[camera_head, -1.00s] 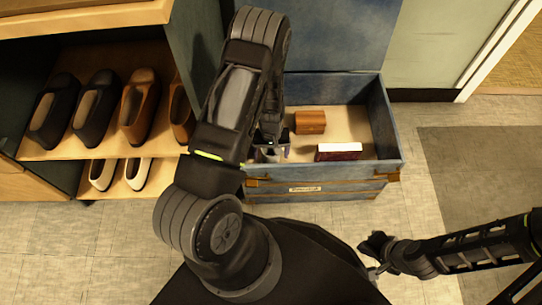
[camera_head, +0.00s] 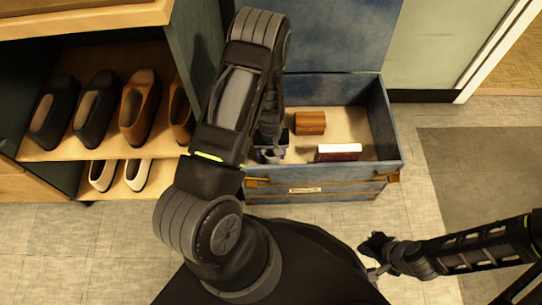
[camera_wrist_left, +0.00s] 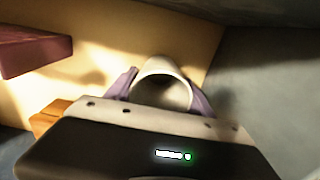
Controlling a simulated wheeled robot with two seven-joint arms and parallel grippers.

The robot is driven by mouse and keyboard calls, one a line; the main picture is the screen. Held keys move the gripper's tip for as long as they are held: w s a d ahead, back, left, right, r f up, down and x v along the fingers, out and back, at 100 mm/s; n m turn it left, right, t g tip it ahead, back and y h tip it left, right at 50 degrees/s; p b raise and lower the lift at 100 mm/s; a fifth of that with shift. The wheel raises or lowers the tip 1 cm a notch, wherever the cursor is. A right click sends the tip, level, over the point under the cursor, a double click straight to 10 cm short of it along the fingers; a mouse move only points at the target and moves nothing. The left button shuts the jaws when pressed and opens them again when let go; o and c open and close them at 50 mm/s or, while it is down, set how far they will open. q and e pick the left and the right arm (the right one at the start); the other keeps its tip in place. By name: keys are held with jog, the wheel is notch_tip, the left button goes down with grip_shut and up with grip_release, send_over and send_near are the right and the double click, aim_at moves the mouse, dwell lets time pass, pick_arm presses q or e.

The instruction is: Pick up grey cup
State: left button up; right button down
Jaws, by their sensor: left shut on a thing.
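The grey cup (camera_wrist_left: 165,72) shows in the left wrist view with its round mouth toward the camera. My left gripper (camera_wrist_left: 160,88) has its purple-grey fingers on both sides of the cup and is shut on it. In the head view the cup (camera_head: 270,154) is a small greyish shape at the left end of the open blue chest, mostly hidden by my left arm and gripper (camera_head: 272,145). My right gripper (camera_head: 374,260) is at the lower right, away from the chest; its fingers are too small and dark to read.
The open blue chest (camera_head: 385,120) also holds a wooden box (camera_head: 310,122) and a dark red book (camera_head: 338,153). Its lid stands up behind. A shelf (camera_head: 60,146) with several shoes stands close on the left. The floor to the right is clear.

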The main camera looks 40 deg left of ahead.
pick_arm(q)
jog(key=c, duration=0.5)
jog(key=shift+c, duration=0.2)
notch_tip(320, 180, up, 10)
jog(key=p, duration=0.4)
dwell(0.4)
